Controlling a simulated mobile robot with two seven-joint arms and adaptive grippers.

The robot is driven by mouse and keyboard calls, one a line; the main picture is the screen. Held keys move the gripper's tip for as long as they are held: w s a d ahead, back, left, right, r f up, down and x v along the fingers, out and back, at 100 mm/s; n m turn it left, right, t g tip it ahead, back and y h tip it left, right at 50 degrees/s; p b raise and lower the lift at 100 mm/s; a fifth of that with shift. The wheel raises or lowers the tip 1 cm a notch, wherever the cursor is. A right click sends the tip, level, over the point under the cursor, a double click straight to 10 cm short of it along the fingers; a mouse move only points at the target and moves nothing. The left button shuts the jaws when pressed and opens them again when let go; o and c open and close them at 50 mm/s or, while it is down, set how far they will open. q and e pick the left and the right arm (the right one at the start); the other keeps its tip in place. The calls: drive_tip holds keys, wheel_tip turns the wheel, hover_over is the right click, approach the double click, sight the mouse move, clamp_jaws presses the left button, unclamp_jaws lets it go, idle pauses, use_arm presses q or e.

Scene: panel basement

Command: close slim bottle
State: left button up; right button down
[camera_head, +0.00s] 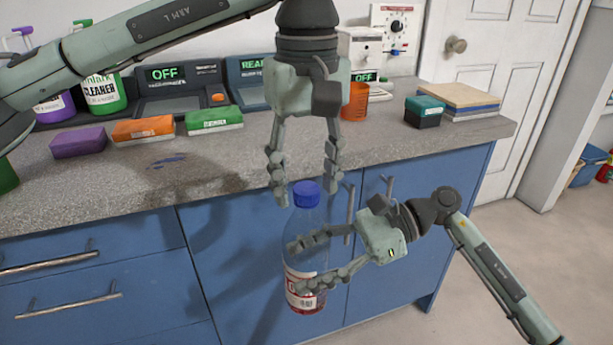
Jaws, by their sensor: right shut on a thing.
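A slim clear bottle (307,225) with a blue cap (306,193) and a red and white label stands upright in the air before the blue cabinet front. My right gripper (298,268) comes from the right and is shut on the bottle's body. My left gripper (304,196) points down from above. Its fingers are apart, one on each side of the blue cap, with gaps showing between fingers and cap. The cap sits on the bottle's neck; I cannot tell how tightly.
The grey counter (230,165) behind holds an orange box (143,129), a purple box (78,142), a green box (213,119), a teal box (423,111) and an orange beaker (355,103). Cabinet handles (349,213) stick out behind the bottle. The floor at right is open.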

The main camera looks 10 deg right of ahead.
use_arm(q)
wheel_tip(320, 180, up, 12)
idle(0.7)
idle(0.5)
